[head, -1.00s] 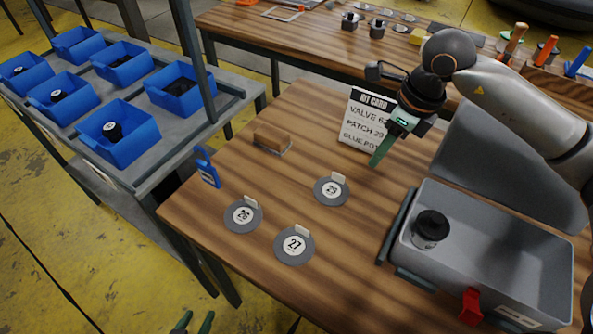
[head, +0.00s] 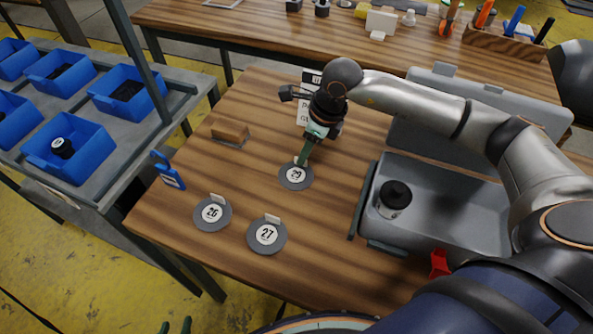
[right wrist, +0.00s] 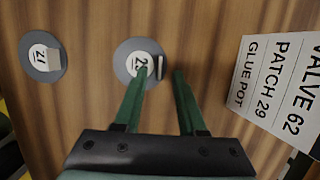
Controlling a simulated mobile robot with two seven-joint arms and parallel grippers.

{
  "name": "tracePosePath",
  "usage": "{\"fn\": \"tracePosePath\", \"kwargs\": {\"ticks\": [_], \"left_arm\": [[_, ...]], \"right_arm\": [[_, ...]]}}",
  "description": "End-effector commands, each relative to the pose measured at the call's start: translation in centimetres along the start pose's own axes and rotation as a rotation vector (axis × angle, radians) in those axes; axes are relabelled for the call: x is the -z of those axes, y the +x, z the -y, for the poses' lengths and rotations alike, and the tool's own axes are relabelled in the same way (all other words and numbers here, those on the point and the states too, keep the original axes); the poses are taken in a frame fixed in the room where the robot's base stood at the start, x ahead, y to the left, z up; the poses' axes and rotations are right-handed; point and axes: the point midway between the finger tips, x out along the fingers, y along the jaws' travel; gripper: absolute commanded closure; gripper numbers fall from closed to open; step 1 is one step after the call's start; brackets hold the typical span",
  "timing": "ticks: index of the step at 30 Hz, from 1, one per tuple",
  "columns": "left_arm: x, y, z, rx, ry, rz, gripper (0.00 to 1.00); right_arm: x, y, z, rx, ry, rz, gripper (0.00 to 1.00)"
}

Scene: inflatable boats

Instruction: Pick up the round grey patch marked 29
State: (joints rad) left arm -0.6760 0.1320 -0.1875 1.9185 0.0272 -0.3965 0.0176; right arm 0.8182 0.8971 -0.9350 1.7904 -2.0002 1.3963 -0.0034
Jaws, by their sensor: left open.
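The round grey patch marked 29 (head: 294,183) lies flat on the wooden table, with a pale tab standing at its edge. It also shows in the right wrist view (right wrist: 125,62). My right gripper (head: 301,163) points down at this patch. In the right wrist view its green fingers (right wrist: 160,72) are apart, one over the disc and one just beyond its edge, with the tab between them and clear of both. Whether the tips touch the table I cannot tell. My left gripper (head: 175,326) is open and empty at the bottom edge, with only its tips showing.
Patches 26 (head: 212,223) and 27 (head: 267,248) lie nearer the front. A grey open case (head: 450,215) holding a black-lidded jar (head: 395,195) stands to the right. The kit card (right wrist: 275,85) stands behind my gripper.

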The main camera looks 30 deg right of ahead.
Motion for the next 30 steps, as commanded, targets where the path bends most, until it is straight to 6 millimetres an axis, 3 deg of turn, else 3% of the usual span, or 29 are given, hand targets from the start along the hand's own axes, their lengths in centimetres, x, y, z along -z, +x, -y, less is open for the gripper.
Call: {"fn": "tracePosePath", "kwargs": {"ticks": [6,14,24,30], "left_arm": [[0.2,-0.1,0.1,0.002,-0.001,-0.004,0.5],[0.0,-0.1,0.1,0.003,-0.001,0.0,0.5],[-0.1,-0.1,0.2,0.004,-0.001,0.003,0.5],[-0.2,-0.1,0.2,0.004,-0.002,0.005,0.5]], "right_arm": [[-0.1,2.5,0.0,0.0,0.001,-0.001,0.6],[-0.1,2.7,0.0,0.001,0.0,0.0,0.61],[-0.1,2.7,0.0,0.001,0.0,0.0,0.99],[-0.1,2.7,0.0,0.001,0.0,0.0,1.0]]}}
